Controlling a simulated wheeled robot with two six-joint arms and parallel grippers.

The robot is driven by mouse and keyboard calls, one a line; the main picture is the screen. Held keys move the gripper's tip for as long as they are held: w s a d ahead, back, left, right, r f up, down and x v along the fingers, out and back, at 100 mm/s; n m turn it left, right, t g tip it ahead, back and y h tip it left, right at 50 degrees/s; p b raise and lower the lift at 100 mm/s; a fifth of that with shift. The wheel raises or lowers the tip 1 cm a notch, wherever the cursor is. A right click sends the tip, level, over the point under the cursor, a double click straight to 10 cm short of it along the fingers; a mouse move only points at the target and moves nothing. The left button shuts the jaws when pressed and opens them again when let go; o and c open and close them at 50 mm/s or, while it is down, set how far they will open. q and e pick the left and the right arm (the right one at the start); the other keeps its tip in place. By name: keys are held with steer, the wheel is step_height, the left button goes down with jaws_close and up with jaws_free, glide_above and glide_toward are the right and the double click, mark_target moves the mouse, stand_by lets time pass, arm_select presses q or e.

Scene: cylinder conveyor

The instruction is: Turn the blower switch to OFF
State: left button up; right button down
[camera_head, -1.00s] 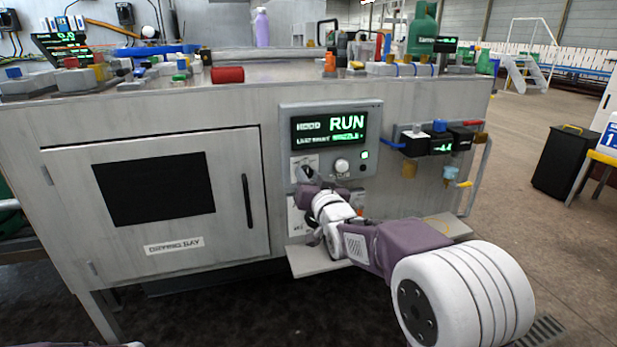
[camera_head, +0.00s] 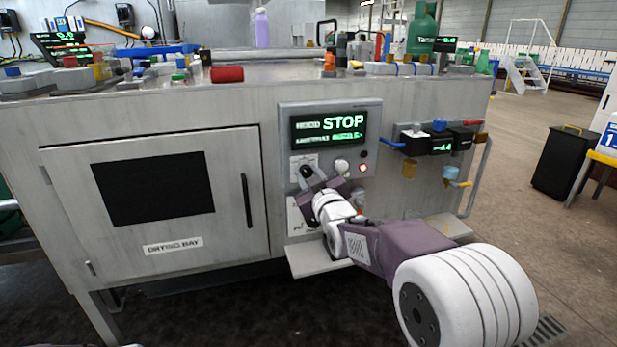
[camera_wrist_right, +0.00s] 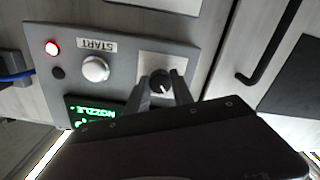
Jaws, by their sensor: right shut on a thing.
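The blower switch, a black rotary knob (camera_head: 306,171) on a pale plate, is on the grey control panel (camera_head: 371,121). The knob shows better in the right wrist view (camera_wrist_right: 160,80). My right gripper (camera_head: 317,184) is shut on the knob, with one finger on each side of it in the wrist view (camera_wrist_right: 163,92). The fingers hide part of the knob and its labels. The panel display (camera_head: 329,127) reads STOP in green. A red light (camera_head: 363,168) is lit on the panel. My left gripper is not in view.
A white START button (camera_wrist_right: 95,69) is close beside the knob. The drying bay door (camera_head: 235,160) with its dark handle (camera_head: 247,201) is to the left. A small shelf (camera_head: 310,262) juts out below the panel. Valves and pipes (camera_head: 462,183) are to the right.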

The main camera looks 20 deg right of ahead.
steer(key=shift+n, duration=0.6)
steer(key=c, duration=1.1)
jaws_free()
steer(key=s+p, duration=0.3)
steer(key=s, duration=0.6)
steer(key=shift+d, duration=0.2)
